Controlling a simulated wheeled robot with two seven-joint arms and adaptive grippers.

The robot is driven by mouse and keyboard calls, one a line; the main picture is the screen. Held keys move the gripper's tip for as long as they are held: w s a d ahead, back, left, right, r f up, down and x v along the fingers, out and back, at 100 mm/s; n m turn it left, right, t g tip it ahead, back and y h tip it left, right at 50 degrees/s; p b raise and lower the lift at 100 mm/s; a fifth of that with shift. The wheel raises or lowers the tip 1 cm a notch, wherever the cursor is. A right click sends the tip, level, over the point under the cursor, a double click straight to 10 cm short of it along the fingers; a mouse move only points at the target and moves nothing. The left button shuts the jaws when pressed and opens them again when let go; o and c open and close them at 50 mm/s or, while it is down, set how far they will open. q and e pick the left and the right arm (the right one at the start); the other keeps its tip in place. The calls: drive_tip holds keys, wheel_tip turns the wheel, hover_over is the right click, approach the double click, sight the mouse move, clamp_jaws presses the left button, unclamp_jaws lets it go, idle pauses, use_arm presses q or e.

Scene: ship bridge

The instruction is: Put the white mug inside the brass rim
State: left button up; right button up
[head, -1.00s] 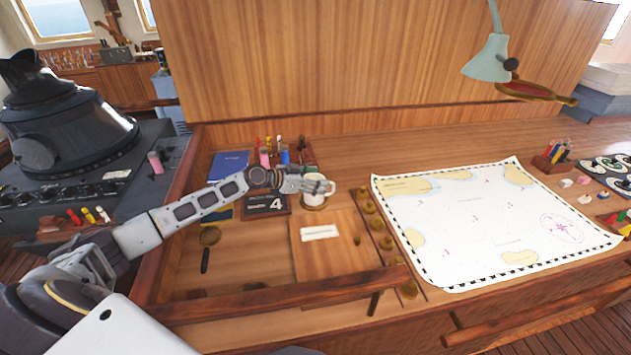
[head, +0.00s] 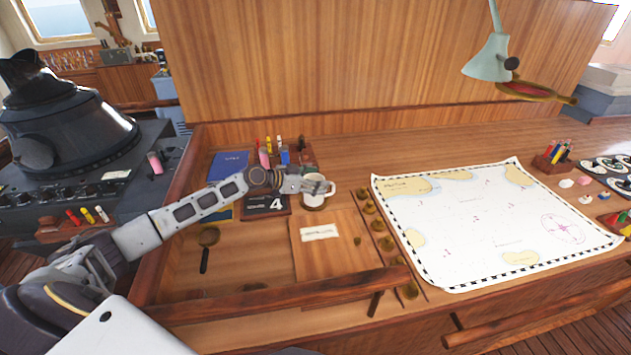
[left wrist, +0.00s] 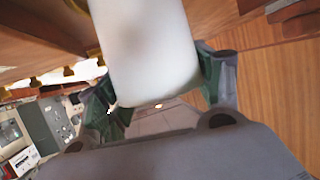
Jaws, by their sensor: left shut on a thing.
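The white mug (head: 313,198) is at the back of the desk's left section, in the head view, with its handle toward the right. My left gripper (head: 319,187) is shut on it. In the left wrist view the mug (left wrist: 150,50) fills the space between the two green-grey fingers (left wrist: 160,85). A brass-coloured rim (head: 313,208) shows just under the mug, mostly hidden by it. I cannot tell whether the mug's base rests inside the rim or is slightly above it. My right gripper is not in view.
A wooden panel with a label (head: 335,255) lies in front. Brass knobs (head: 378,225) and a chart (head: 490,220) are to the right.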

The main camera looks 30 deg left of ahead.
use_arm(q)
drive_tip(key=shift+f+b, duration=0.3)
drive_tip(key=shift+b, duration=0.1)
idle(0.9)
drive_tip(key=o, duration=1.3)
drive_tip(key=shift+v, duration=5.9)
drive_tip(key=shift+s+a, duration=0.1)
